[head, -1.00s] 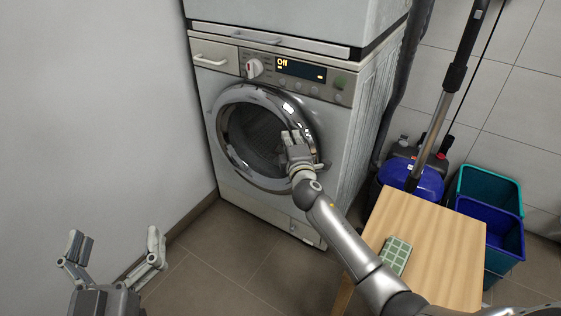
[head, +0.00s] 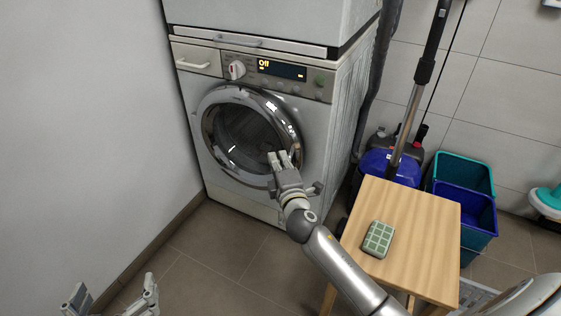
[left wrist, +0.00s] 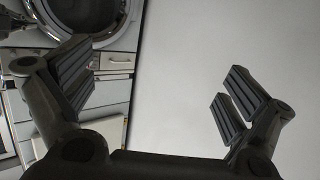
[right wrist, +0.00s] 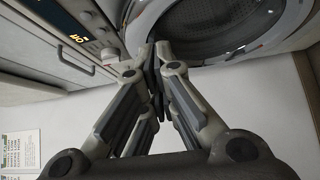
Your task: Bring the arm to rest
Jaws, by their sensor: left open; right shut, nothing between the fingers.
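My right arm reaches in from the lower right in the head view. Its gripper (head: 279,160) is shut and empty, in front of the lower right of the dryer's round door (head: 248,135). In the right wrist view the fingers (right wrist: 157,62) meet, with the door (right wrist: 225,28) beyond them. I cannot tell from the frames whether they touch the door. My left gripper (head: 112,296) is open and empty at the lower left of the head view, partly cut off by the frame. The left wrist view shows its fingers (left wrist: 158,90) wide apart, with white wall between them.
The dryer's display (head: 282,69) reads "Off". A wooden stool (head: 425,225) with a green checked sponge-like item (head: 378,239) stands beside my right arm. The floor at left is clear.

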